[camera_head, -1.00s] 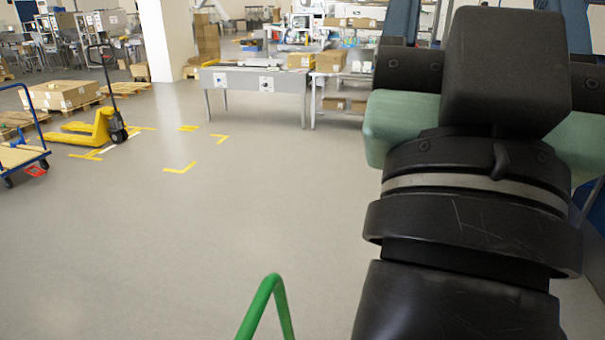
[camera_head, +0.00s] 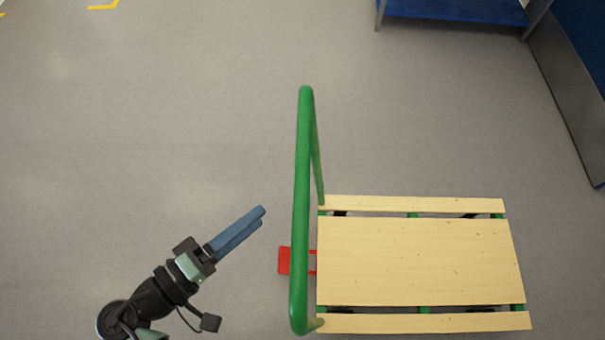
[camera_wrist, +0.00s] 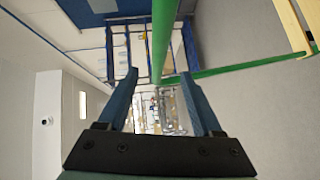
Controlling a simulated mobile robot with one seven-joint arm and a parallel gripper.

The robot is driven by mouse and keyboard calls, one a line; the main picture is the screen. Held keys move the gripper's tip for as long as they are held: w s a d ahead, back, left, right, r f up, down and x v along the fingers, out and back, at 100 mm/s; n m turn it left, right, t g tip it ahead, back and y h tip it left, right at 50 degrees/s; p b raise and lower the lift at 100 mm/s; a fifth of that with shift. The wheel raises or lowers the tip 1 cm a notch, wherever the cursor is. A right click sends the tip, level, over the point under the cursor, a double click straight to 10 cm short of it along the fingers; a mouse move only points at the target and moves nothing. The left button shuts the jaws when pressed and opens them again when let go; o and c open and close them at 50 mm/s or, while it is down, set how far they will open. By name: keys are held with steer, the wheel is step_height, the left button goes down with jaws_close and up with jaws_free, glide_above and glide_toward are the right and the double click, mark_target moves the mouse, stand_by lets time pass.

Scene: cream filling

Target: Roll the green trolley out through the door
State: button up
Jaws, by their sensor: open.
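The green trolley's tall handle (camera_head: 302,210) stands at the left end of its pale wooden deck (camera_head: 420,260) in the head view. A red pedal (camera_head: 284,261) sticks out under the handle. My gripper (camera_head: 263,216), with blue fingers, is just left of the handle, pointing up and right towards it. It is open and empty, and a gap shows between it and the handle. In the wrist view the green handle bar (camera_wrist: 162,38) appears between the two open fingertips (camera_wrist: 158,76), beyond them. I cannot make out a door in either current view.
A blue-shelved rack (camera_head: 455,10) stands at the top right. A blue and grey panel (camera_head: 575,90) runs along the right edge. The grey floor (camera_head: 150,120) left of and beyond the trolley is clear, with yellow tape (camera_head: 104,5) at the top left.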

mark_target(301, 182)
steer(key=p+x, duration=0.2)
steer(key=x, duration=1)
steer(key=shift+w+d, duration=0.1)
steer(key=shift+w, duration=0.1)
jaws_close()
stand_by(0.9)
